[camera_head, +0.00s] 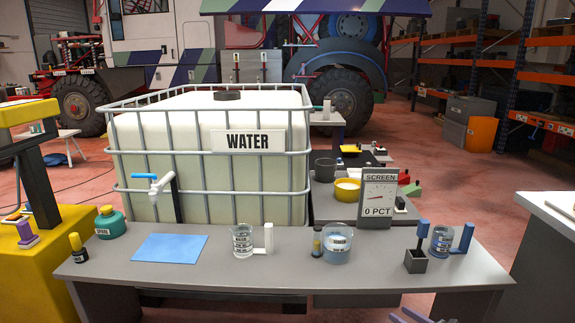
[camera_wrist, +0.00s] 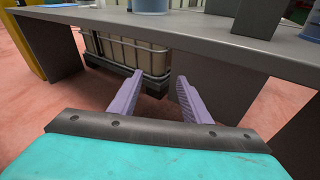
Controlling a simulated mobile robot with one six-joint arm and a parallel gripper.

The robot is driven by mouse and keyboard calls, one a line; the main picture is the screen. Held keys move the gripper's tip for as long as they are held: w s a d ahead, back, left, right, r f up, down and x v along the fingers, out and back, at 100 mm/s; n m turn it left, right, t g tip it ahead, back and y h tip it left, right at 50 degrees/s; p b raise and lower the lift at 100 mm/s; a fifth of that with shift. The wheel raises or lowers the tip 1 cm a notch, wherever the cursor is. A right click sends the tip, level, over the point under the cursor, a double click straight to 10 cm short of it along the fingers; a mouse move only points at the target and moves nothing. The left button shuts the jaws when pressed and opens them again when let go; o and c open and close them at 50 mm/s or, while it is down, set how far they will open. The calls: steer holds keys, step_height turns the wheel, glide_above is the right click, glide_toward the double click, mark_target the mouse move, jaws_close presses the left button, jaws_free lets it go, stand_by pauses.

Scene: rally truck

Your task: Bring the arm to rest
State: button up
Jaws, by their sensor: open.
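My gripper (camera_wrist: 160,77) shows in the wrist view with two purple fingers spread apart and nothing between them. It is low, in front of the grey table (camera_wrist: 185,28) and below the level of its top. In the head view, the purple fingers of my gripper (camera_head: 416,314) just show at the bottom edge, in front of the table (camera_head: 215,270). They touch nothing that I can see. The rest of the arm is out of the head view.
On the table stand a clear beaker (camera_head: 242,240), a wider beaker of bluish liquid (camera_head: 337,243), a dark square holder (camera_head: 415,261), another handled beaker (camera_head: 441,241) and a blue mat (camera_head: 170,248). A caged water tank (camera_head: 210,165) stands behind. Red floor is open at right.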

steer(key=s+a+f+n+g+y, duration=0.1)
steer(key=s+a+f+n+g, duration=0.25)
steer(key=a+f, duration=0.45)
steer(key=s+a+f+n+g+y, duration=0.1)
steer(key=s+a+f+n+g, duration=0.25)
steer(key=a, duration=0.85)
steer(key=s+a+f+n+g+y, duration=0.1)
steer(key=s+a+f+n+g, duration=0.2)
steer(key=a+f, duration=0.45)
steer(key=s+a+f+n+g+h, duration=0.2)
steer(key=s+a+f+n, duration=0.1)
steer(key=s, duration=0.4)
steer(key=s+a+f+n+g+h, duration=0.1)
steer(key=s+a+f+n+g, duration=0.2)
steer(key=s, duration=0.4)
steer(key=s+a+f+n+g+h, duration=0.2)
steer(key=s+f+n, duration=0.2)
steer(key=s, duration=0.3)
steer(key=s+d+f+n+g+h, duration=0.1)
steer(key=s+d+n+h, duration=0.2)
steer(key=d+n, duration=0.3)
steer(key=s+d+f+n+h, duration=0.1)
steer(key=s+d+n+h, duration=0.2)
steer(key=d+n, duration=0.25)
step_height(320, 180, up, 13)
steer(key=s+a+g+p, duration=0.1)
steer(key=p, duration=1.1)
steer(key=shift+s+r+y, duration=0.2)
steer(key=shift+s+y, duration=0.1)
